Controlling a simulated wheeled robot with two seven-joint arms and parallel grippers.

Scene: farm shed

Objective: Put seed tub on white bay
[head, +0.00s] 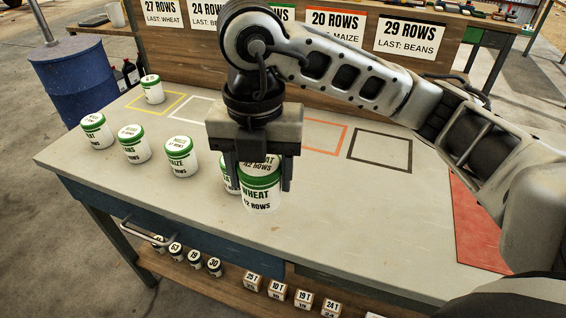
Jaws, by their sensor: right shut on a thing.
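My right gripper (262,178) is shut on a white seed tub with a green band (261,197), labelled WHEAT, 42 ROWS. The tub is upright at the middle of the bench; whether its base touches the top cannot be told. Another tub (229,178) is close behind it on the left, mostly hidden by the gripper. The white bay (190,110) is an outline on the bench, behind and left of the gripper; no tub shows in its visible part. My left gripper is not in view.
Three tubs (134,144) stand in a row at the left. Another tub (153,89) stands at the yellow bay (168,107). The orange bay (325,137) and black bay (380,148) look empty. A board with row signs (178,14) rises behind. A red patch (478,230) lies at right.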

